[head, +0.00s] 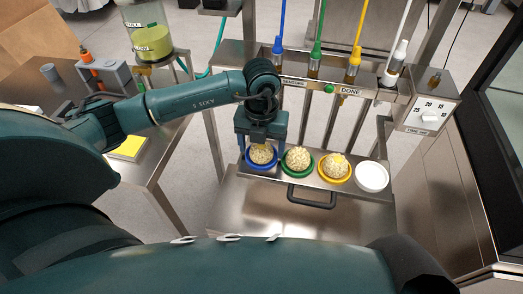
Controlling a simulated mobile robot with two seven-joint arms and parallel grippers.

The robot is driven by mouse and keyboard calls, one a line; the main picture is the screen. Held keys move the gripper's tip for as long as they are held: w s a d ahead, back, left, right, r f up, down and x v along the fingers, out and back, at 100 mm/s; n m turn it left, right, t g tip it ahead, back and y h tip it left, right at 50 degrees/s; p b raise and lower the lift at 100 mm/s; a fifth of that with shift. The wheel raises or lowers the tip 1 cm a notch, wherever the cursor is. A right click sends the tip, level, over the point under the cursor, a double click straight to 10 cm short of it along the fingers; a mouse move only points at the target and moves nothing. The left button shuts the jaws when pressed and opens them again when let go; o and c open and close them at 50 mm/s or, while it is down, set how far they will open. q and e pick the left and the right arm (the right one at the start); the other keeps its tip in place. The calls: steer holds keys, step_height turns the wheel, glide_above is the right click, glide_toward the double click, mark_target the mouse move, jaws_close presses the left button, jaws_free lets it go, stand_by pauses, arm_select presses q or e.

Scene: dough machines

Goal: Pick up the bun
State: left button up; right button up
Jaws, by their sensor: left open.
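My left gripper (261,149) points down over the blue bowl (249,166) at the left end of a row on the steel shelf. Its fingers are apart, one on each side above the bowl. A pale, lumpy heap (261,155) lies in the blue bowl, partly hidden by the gripper. Similar heaps lie in the green bowl (288,169) and the yellow bowl (322,176) to the right. A white round bowl (372,177) ends the row; its content is unclear. I cannot tell which thing is the bun. My right gripper is out of view.
Blue, green, yellow and white tubes stand in a rack behind the bowls. A dial box (425,115) is at the right. A black handle (312,197) sits in front of the shelf. A side table with a yellow pad (128,147) is at the left.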

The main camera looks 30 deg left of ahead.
arm_select(q)
steer(key=shift+f, duration=0.1)
steer(key=shift+c, duration=0.2)
steer(key=c, duration=1.1)
steer(key=shift+o, duration=0.2)
